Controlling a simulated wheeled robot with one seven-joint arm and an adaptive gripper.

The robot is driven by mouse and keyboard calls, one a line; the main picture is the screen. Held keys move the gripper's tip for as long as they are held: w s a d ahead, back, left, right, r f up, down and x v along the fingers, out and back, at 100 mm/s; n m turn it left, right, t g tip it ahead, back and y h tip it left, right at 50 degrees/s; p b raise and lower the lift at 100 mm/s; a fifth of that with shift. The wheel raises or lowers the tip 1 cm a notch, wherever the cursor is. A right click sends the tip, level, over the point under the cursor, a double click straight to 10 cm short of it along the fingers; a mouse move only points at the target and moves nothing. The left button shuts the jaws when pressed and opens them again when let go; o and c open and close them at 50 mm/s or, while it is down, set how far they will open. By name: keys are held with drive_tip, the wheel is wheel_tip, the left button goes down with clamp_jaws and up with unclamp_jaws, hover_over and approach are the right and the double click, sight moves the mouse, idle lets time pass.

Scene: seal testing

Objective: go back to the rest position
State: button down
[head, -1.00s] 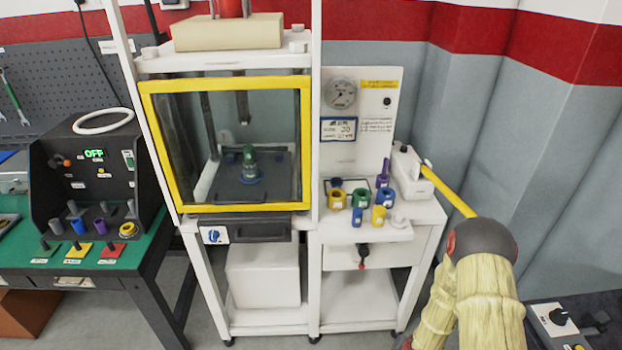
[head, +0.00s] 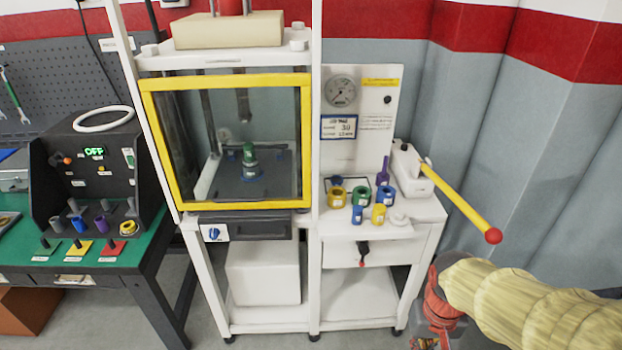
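My arm (head: 545,298), in a pale ribbed sleeve, reaches in from the right edge of the head view. It bends down to my gripper (head: 430,341) at the bottom, right of the white press stand (head: 408,290). The gripper is partly cut off by the frame's lower edge, and its fingers are too unclear to judge. I see nothing held in it. The yellow lever (head: 455,200) with a red ball end (head: 493,236) slants out above the wrist, apart from it.
The yellow-framed press door (head: 306,140) is shut, with a green part (head: 249,155) inside. Several coloured rings and plugs stand on the stand's right shelf (head: 425,208). A green-topped bench (head: 150,225) stands left. The wall is close behind the lever.

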drive_tip(key=s+a+r+t, duration=0.2)
drive_tip(key=r, duration=0.5)
drive_tip(key=s+a+r+n+t, duration=0.1)
drive_tip(key=a+r+t, duration=0.1)
drive_tip(key=r, duration=0.6)
drive_tip(key=shift+s+t, duration=0.4)
drive_tip(key=shift+t, duration=0.3)
drive_tip(key=c, duration=2.6)
unclamp_jaws()
